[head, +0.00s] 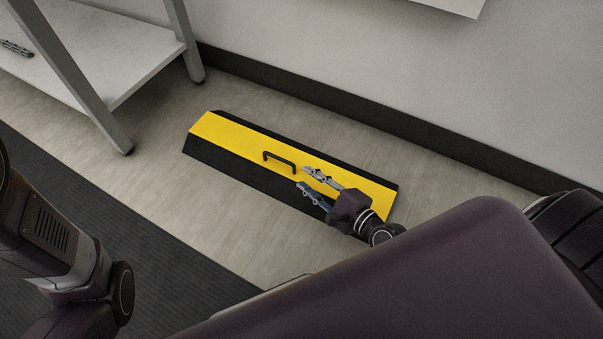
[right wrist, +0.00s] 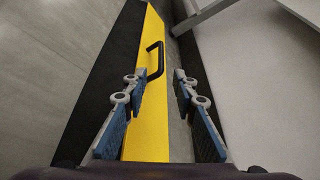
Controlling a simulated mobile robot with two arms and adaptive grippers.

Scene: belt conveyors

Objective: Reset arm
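My right gripper (head: 314,184) is open and empty, just to the right of the black handle (head: 280,160) in the head view. The handle stands on a long yellow and black ramp-like block (head: 228,133) that lies on the floor along the wall. In the right wrist view, the open right gripper (right wrist: 157,92) has its two blue-padded fingers apart, with the handle (right wrist: 155,60) beyond them. Nothing is between the fingertips. Part of my left arm shows at the left edge of the head view, but its gripper is out of view.
A grey-legged shelf (head: 100,55) stands on the floor at the upper left. A white wall (head: 400,80) with a dark baseboard (head: 370,115) runs behind the block. A dark ribbed mat (head: 165,265) covers the lower left floor. Bare floor (head: 160,170) lies between mat and shelf.

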